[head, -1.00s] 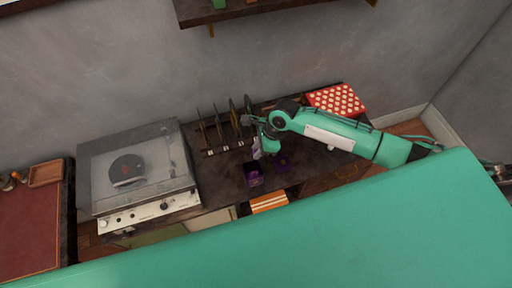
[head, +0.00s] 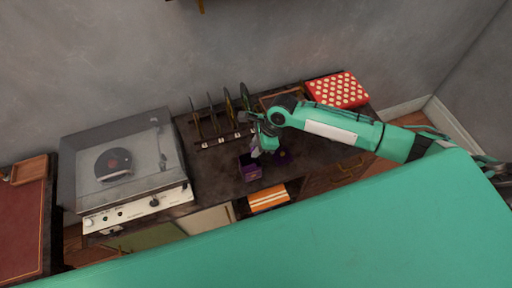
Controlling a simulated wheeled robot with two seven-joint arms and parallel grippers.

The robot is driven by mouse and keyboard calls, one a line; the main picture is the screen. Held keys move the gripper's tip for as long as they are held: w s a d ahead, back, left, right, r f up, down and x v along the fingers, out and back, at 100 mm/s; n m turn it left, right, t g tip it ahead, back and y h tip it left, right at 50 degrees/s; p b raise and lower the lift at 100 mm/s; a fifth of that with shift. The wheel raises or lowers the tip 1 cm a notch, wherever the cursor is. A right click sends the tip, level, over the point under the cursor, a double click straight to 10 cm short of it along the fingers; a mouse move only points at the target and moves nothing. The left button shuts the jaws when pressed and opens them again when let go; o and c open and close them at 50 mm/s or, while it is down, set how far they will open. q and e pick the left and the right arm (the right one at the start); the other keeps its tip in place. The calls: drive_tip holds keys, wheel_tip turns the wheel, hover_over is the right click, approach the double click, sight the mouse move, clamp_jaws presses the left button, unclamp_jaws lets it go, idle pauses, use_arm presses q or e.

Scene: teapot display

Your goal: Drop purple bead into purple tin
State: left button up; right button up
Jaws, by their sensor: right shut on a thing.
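The purple tin (head: 251,172) is a small dark purple open box near the front edge of the dark cabinet top. My right gripper (head: 257,151) reaches in from the right and points down just above and behind the tin. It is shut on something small. The purple bead cannot be made out, as the jaws and the small scale hide it. A dark purple round piece (head: 283,155), perhaps a lid, lies to the right of the tin. My left gripper is not in view.
A record player (head: 125,165) stands to the left. A red box with pale dots (head: 338,90) is at the back right. An orange striped thing (head: 268,198) lies below the tin at the cabinet front.

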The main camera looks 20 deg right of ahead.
drive_tip(key=shift+f, duration=0.1)
drive_tip(key=o, duration=1)
drive_tip(key=shift+o, duration=0.2)
drive_tip(key=b+v, duration=0.2)
drive_tip(key=v, duration=1.1)
drive_tip(key=shift+d+r+b, duration=0.15)
drive_tip(key=shift+r+b, duration=0.2)
drive_tip(key=shift+r, duration=0.05)
